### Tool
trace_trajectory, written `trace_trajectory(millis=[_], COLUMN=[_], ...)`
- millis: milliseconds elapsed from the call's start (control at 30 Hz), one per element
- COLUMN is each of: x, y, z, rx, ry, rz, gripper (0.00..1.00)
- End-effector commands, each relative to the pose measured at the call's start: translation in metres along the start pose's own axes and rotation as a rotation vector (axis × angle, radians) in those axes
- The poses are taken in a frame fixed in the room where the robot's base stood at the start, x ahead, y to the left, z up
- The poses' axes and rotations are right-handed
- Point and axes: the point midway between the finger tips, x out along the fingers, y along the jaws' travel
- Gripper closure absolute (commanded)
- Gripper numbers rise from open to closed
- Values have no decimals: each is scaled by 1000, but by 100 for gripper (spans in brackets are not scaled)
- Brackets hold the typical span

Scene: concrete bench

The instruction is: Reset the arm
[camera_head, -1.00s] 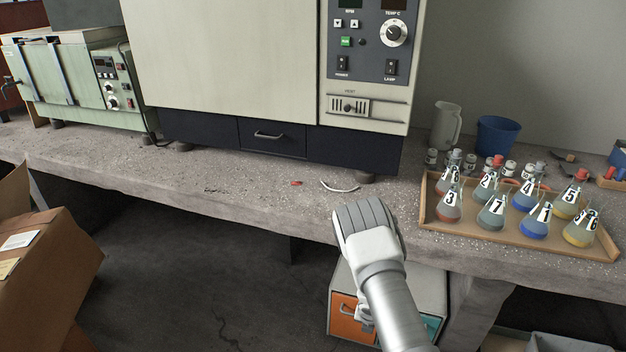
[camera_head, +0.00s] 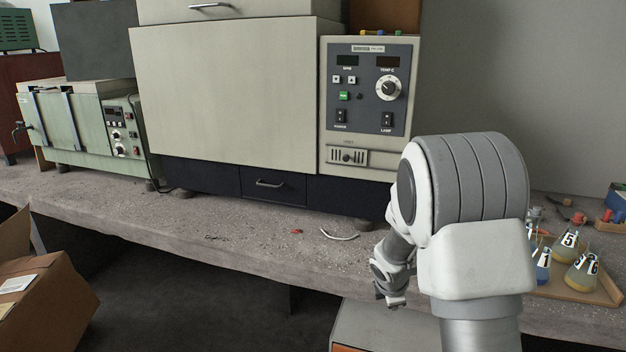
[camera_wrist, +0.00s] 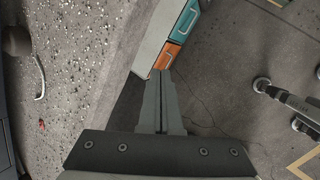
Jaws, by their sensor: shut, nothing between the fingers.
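My arm rises at the right of the head view, its grey-and-white elbow large in front of the bench. My gripper (camera_head: 391,301) hangs small below it, near the bench's front edge. In the wrist view my gripper (camera_wrist: 162,80) points down past the bench edge toward the floor. Its fingers are together with nothing between them.
The concrete bench (camera_head: 200,220) carries a large cream oven-like machine (camera_head: 235,95) and a green machine (camera_head: 75,130). Numbered flasks (camera_head: 568,245) stand in a wooden tray (camera_head: 600,297), partly hidden by my arm. A drawer cabinet (camera_wrist: 167,54) stands below. A cardboard box (camera_head: 45,310) is at left.

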Motion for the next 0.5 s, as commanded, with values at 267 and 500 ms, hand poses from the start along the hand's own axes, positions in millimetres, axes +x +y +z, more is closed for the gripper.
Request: trace_trajectory(millis=[267,500], x=[-105,-184], y=[-7,-36], z=[25,34], rx=[428,777], ry=[8,44], rz=[20,17], gripper=[100,100])
